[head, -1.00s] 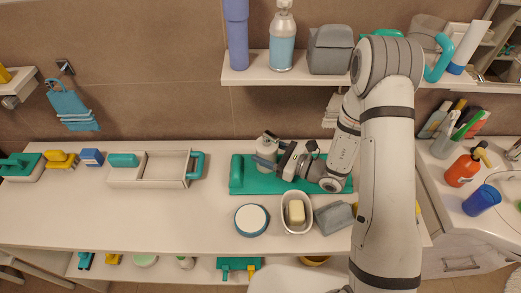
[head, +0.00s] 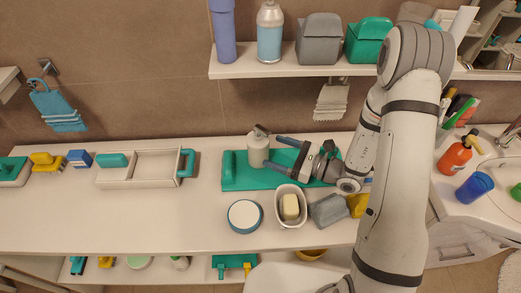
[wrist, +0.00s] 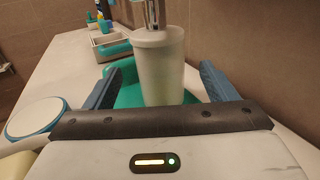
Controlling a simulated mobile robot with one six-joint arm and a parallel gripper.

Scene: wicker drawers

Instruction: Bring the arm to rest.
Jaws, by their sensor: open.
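My gripper (head: 285,154) is open and empty above the green tray (head: 236,182) on the white counter. Its two blue-grey fingers point left toward a pale pump bottle (head: 258,152), which stands upright at the tray. In the wrist view the bottle (wrist: 159,70) stands ahead, between the lines of the two open fingers (wrist: 157,88). In the head view the fingertips are a little to the right of the bottle, apart from it. My arm reaches in from the right side.
A wall shelf (head: 285,65) with bottles and boxes hangs above.

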